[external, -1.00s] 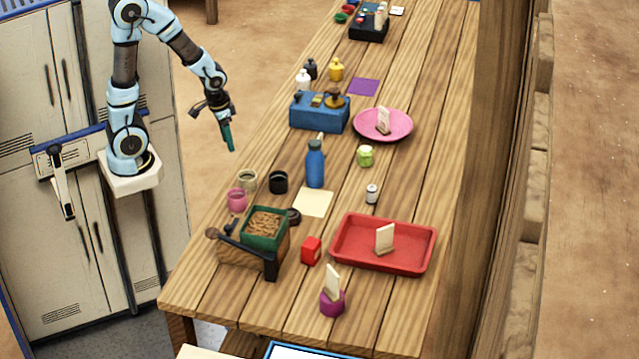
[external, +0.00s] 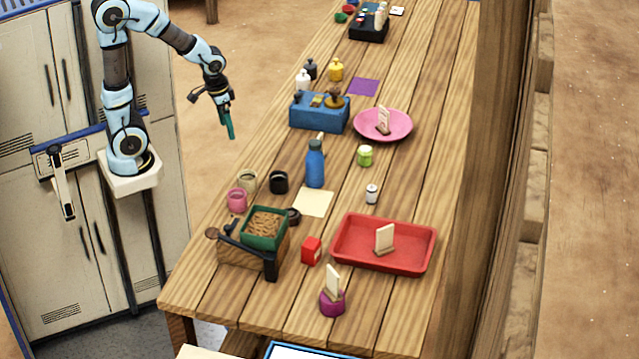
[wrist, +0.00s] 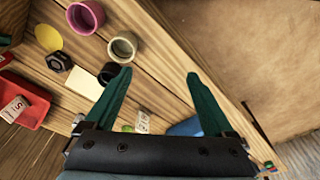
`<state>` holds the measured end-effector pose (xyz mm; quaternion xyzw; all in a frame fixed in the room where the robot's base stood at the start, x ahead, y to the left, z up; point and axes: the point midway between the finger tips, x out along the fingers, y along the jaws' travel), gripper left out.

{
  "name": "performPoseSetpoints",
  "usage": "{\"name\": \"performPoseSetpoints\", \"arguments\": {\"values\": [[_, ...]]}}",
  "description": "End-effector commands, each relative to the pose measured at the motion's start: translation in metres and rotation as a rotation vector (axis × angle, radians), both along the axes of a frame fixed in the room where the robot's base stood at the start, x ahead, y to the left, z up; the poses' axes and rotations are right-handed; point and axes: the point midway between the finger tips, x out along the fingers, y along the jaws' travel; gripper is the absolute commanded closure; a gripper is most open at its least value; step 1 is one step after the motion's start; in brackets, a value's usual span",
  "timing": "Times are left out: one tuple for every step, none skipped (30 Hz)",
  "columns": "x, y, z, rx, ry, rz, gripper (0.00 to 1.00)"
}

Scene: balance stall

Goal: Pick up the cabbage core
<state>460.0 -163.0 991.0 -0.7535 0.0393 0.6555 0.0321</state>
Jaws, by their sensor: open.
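The cabbage core (external: 365,155) appears to be the small light green piece standing on the wooden table, between the pink plate and the blue bottle. A small green patch (wrist: 128,128) just above my gripper's dark housing in the wrist view may be the same piece, mostly hidden. My gripper (external: 231,130) hangs in the air off the table's left side, well apart from the green piece. In the wrist view its two dark green fingers (wrist: 158,73) are spread wide with nothing between them.
A white canister (external: 372,194) and red tray (external: 345,262) are in front.

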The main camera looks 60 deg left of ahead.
Motion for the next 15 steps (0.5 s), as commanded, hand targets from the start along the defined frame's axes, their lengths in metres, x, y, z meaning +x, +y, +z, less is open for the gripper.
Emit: {"name": "performPoseSetpoints", "arguments": {"values": [[0.008, -0.001, -0.002, 0.009, 0.005, -0.03, 0.12], [0.012, -0.001, -0.003, 0.015, 0.008, -0.047, 0.12], [0.017, -0.001, -0.003, 0.023, 0.014, -0.071, 0.12], [0.021, -0.002, -0.003, 0.027, 0.016, -0.088, 0.12], [0.026, -0.002, -0.003, 0.034, 0.018, -0.107, 0.12], [0.032, -0.002, -0.004, 0.043, 0.022, -0.131, 0.12], [0.037, -0.003, -0.004, 0.05, 0.026, -0.152, 0.12], [0.042, -0.003, -0.005, 0.058, 0.031, -0.175, 0.12], [0.049, -0.003, -0.006, 0.07, 0.035, -0.204, 0.12], [0.055, -0.004, -0.006, 0.078, 0.039, -0.227, 0.12], [0.061, -0.004, -0.007, 0.09, 0.044, -0.254, 0.12], [0.07, -0.005, -0.008, 0.105, 0.052, -0.289, 0.12], [0.077, -0.005, -0.009, 0.117, 0.055, -0.317, 0.12], [0.084, -0.006, -0.01, 0.131, 0.063, -0.347, 0.12], [0.094, -0.006, -0.012, 0.152, 0.071, -0.391, 0.12]]}}
